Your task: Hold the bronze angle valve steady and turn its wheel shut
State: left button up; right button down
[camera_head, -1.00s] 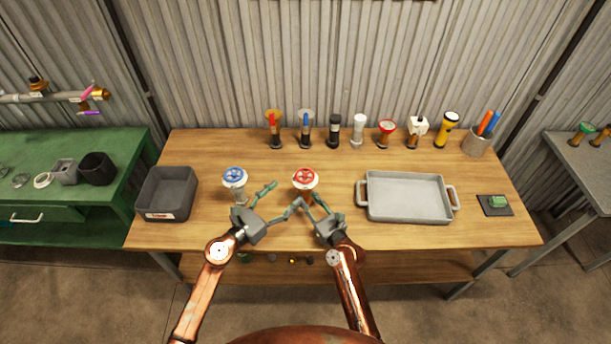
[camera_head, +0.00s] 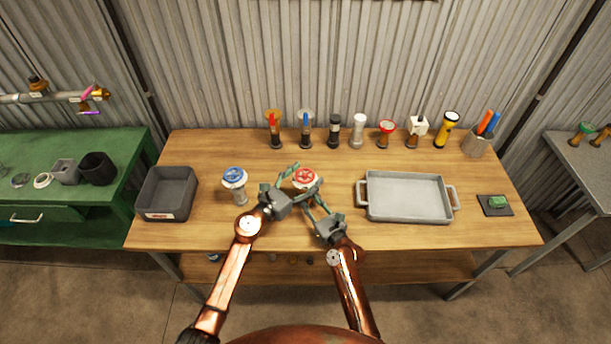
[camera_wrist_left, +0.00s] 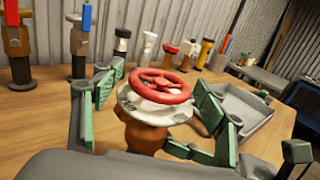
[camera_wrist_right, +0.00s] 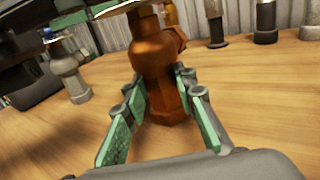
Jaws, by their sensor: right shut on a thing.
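The bronze angle valve stands upright on the wooden table, with its body (camera_wrist_right: 160,60) in the right wrist view. Its red wheel (camera_head: 305,177) sits on a white collar and also shows in the left wrist view (camera_wrist_left: 160,84). My left gripper (camera_head: 297,180) is open at wheel height, one green-padded finger on each side of the wheel, with gaps visible in the left wrist view (camera_wrist_left: 156,98). My right gripper (camera_head: 316,208) is low on the valve, shut on its body, and its fingers flank the bronze base in the right wrist view (camera_wrist_right: 163,98). The left gripper partly hides the valve in the head view.
A blue-wheeled valve (camera_head: 235,178) stands close to the left of my left gripper. A dark bin (camera_head: 167,214) is farther left. A grey tray (camera_head: 408,214) lies to the right. Several fittings and a yellow torch (camera_head: 447,130) line the table's back edge.

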pick_arm(q)
jog(key=c, duration=1.2)
jog(key=shift+f+m+g+h, duration=0.1)
jog(key=shift+m+g+h, duration=0.2)
jog(key=shift+h, duration=0.1)
jog(key=m+g+h, duration=0.2)
jog(key=g, duration=0.1)
jog(key=shift+d+m+g+h, duration=0.1)
jog(key=shift+m+g+h, duration=1.1)
jog(key=shift+m+g, duration=0.7)
jog(key=shift+s+g, duration=0.15)
jog(key=shift+g, duration=0.35)
jog(key=o, duration=1.2)
